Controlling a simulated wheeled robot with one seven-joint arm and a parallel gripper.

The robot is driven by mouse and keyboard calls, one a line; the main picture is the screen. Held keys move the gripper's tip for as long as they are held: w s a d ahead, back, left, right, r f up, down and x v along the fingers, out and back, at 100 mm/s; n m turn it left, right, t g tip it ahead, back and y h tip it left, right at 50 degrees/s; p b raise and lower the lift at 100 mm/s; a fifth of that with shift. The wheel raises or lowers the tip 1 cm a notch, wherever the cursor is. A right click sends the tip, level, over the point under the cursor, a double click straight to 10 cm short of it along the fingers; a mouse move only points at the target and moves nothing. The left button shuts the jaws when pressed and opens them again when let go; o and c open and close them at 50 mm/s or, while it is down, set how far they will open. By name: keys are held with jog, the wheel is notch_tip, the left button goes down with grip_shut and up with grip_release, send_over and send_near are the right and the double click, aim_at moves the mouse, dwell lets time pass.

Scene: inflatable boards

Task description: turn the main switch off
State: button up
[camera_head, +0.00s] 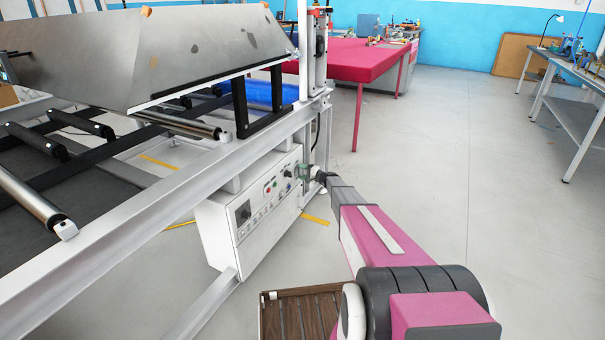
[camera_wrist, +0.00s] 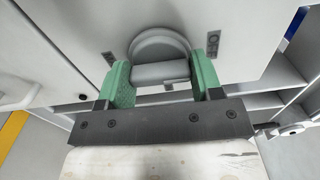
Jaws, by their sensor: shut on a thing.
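The main switch (camera_wrist: 158,50) is a grey rotary knob with a round base and a raised bar, on a light panel in the wrist view. The bar lies roughly level in that picture. My gripper (camera_wrist: 161,72) has its green fingers on either side of the bar, shut on it. An OFF label (camera_wrist: 213,43) is on the panel at the knob's upper right. Another dark label (camera_wrist: 109,59) at its left is too small to read. In the head view my gripper (camera_head: 303,172) is at the far end of the white control box (camera_head: 215,232) and hides the knob.
The control box hangs under the machine's grey frame rail (camera_head: 110,237) and carries a dark switch and several small buttons. A pink table (camera_head: 360,62) stands behind, and a workbench (camera_head: 575,95) is at right. The floor (camera_head: 480,160) between is clear.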

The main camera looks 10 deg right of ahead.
jog(key=shift+n, duration=0.3)
jog(key=o, duration=0.9)
jog(key=shift+s, duration=0.1)
jog(key=v, duration=1)
jog(key=shift+s+d, duration=0.15)
jog(key=shift+d, duration=0.1)
